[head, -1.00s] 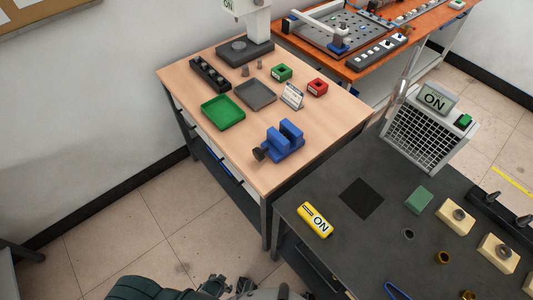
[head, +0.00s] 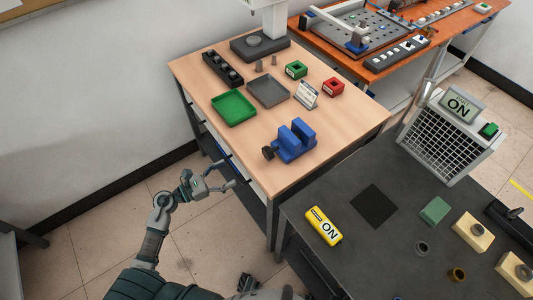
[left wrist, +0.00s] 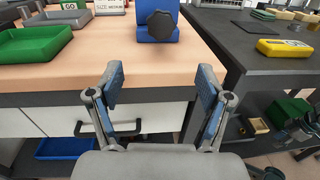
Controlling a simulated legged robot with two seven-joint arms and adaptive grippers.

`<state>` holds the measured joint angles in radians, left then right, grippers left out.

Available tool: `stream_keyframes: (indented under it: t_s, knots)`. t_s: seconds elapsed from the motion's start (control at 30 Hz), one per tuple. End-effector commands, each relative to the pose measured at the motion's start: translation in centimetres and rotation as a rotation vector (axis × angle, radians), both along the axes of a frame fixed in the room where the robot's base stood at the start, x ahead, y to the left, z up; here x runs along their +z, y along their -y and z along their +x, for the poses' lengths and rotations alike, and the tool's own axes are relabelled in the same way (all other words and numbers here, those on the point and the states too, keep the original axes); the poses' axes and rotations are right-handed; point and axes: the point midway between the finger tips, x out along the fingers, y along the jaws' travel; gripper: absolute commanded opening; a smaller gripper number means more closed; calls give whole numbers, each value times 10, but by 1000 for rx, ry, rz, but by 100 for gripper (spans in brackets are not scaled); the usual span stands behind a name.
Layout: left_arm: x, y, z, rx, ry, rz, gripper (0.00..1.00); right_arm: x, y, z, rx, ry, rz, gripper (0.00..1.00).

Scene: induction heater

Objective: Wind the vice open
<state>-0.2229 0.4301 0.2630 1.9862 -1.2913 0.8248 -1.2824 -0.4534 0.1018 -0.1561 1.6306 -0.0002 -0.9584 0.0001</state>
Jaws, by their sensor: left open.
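The blue vice (head: 294,143) stands near the front edge of the light wooden table, its two jaws upright with a gap between them. Its dark knob (head: 268,153) faces the front left. In the left wrist view the knob (left wrist: 162,24) faces me, with the blue vice body (left wrist: 157,7) cut off by the top edge. My left gripper (head: 228,174) is open and empty, in front of the table's edge and short of the knob. In the left wrist view its fingers (left wrist: 160,88) are spread below the knob.
The wooden table (head: 235,142) also holds a green tray (head: 234,108), a grey tray (head: 268,91), a small sign and green and red blocks. A dark table (head: 300,213) with a yellow ON device (head: 323,226) adjoins at the right.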

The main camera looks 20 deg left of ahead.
Motion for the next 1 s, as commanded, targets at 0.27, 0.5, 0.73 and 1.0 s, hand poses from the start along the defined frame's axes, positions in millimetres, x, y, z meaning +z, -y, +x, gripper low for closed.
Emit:
stream_keyframes:
  t_s: [0.27,0.5,0.73,1.0]
  knots:
    - [4,43,47,2,2,-9,78,-19,2,-12,3,-9,-1,40]
    - [3,81,87,3,-1,-11,78,-33,4,-24,6,-15,-2,40]
    - [1,103,111,4,-4,-10,78,-39,4,-29,7,-17,-2,40]
    - [0,110,117,4,-3,-9,78,-41,5,-30,7,-19,-4,40]
